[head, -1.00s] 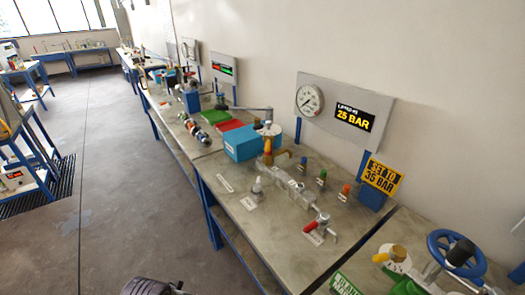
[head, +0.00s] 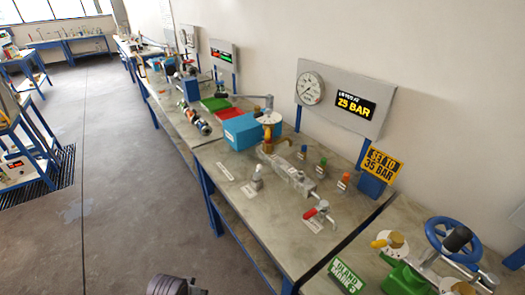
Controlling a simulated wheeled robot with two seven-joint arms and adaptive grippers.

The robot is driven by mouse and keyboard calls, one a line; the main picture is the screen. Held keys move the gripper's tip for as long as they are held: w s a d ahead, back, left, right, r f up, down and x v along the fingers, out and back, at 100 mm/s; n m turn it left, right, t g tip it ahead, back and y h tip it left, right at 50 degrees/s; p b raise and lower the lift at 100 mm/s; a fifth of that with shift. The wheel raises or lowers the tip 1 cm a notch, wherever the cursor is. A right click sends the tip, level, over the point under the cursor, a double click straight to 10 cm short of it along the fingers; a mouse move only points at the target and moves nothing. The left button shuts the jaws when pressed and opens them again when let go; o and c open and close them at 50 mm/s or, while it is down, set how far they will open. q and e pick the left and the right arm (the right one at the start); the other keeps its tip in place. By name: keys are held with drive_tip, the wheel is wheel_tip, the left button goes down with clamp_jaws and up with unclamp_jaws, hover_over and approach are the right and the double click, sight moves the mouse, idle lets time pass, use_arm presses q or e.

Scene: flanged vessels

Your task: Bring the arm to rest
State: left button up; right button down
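A dark grey part of my own arm (head: 172,285) shows at the bottom edge of the head view, left of the bench. Its fingertips cannot be made out, and I cannot tell which arm it belongs to. No gripper is clearly in view. The bench (head: 240,210) stands to the right of that part, with clear floor between them. On it are a valve assembly (head: 297,178), a red-handled valve (head: 312,213) and a blue box (head: 241,131). Nothing is seen held.
A gauge panel (head: 345,97) reading 25 BAR stands behind the bench, with a yellow sign (head: 381,166) saying SET TO 35 BAR. A blue handwheel (head: 454,240) is at the right. A blue-framed rack (head: 25,150) stands left. The grey floor (head: 110,200) between is open.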

use_arm(q)
drive_tip(key=s+f+g, duration=0.1)
drive_tip(key=s+f, duration=0.2)
drive_tip(key=f, duration=1)
drive_tip(key=s+f, duration=0.3)
drive_tip(key=f, duration=0.9)
drive_tip(key=s+a+f, duration=0.2)
drive_tip(key=s+f, duration=0.6)
drive_tip(key=s, duration=0.2)
drive_tip(key=s+a+f+g, duration=0.1)
drive_tip(key=s+a+f, duration=0.1)
drive_tip(key=s+f, duration=0.7)
drive_tip(key=shift+s+a+f, duration=0.2)
drive_tip(key=shift+s, duration=0.65)
